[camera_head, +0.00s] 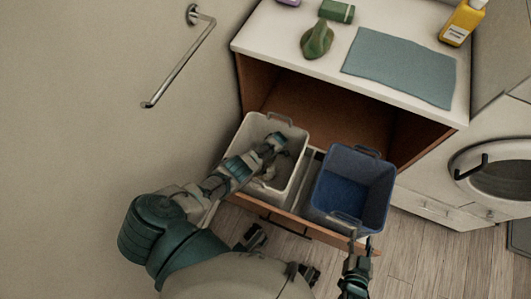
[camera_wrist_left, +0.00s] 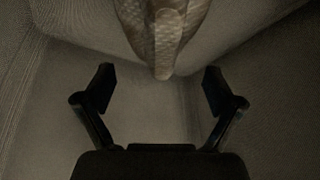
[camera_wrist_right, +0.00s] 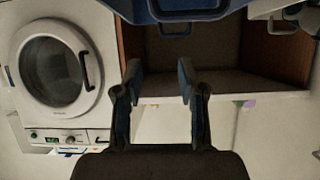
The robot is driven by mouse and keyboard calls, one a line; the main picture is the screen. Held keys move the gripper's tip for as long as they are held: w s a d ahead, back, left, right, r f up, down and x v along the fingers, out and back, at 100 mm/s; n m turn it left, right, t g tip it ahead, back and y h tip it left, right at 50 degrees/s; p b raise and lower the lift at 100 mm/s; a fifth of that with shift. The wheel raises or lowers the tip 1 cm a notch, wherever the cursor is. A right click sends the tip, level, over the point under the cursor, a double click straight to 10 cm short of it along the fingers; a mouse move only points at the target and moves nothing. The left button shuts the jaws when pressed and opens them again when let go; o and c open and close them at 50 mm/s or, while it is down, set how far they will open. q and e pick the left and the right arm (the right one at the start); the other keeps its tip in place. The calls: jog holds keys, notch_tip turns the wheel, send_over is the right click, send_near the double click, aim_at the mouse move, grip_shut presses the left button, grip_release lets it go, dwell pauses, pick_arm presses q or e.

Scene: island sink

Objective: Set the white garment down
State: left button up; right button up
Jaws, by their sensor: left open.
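My left arm reaches down into the white bin (camera_head: 240,143), with my left gripper (camera_head: 277,142) inside it. In the left wrist view the left gripper (camera_wrist_left: 160,85) is open, with nothing between its fingers. A pale, textured cloth that looks like the white garment (camera_wrist_left: 165,30) hangs into the top of that view, beyond the fingertips and against the bin's wall. In the head view a greyish bit of cloth shows in the bin beside the gripper, partly hidden. My right gripper (camera_head: 360,242) is open and empty by the near side of the blue bin; it also shows in the right wrist view (camera_wrist_right: 160,80).
The blue bin (camera_head: 377,170) stands right of the white bin in the pulled-out drawer (camera_head: 320,233). The counter above holds a blue-grey cloth (camera_head: 400,68), a green bottle (camera_head: 317,40), a green box (camera_head: 337,11) and a yellow bottle (camera_head: 462,22). A washing machine (camera_head: 500,175) stands at right.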

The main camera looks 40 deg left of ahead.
pick_arm(q)
jog(key=p+v, duration=0.2)
jog(key=v, duration=0.3)
jog(key=shift+w+r, duration=0.2)
jog(key=shift+r, duration=0.15)
jog(key=p+v, duration=0.2)
jog(key=v, duration=0.3)
jog(key=shift+d+r, duration=0.15)
pick_arm(e)
jog(key=s+d+f+g+h, duration=0.1)
jog(key=s+d+f+g, duration=0.1)
jog(key=s+g, duration=0.2)
jog(key=s+d+f+g+h, duration=0.1)
jog(key=s+d+f+g, duration=0.2)
jog(key=s, duration=0.7)
jog(key=shift+f+g, duration=0.2)
jog(key=shift+g, duration=1)
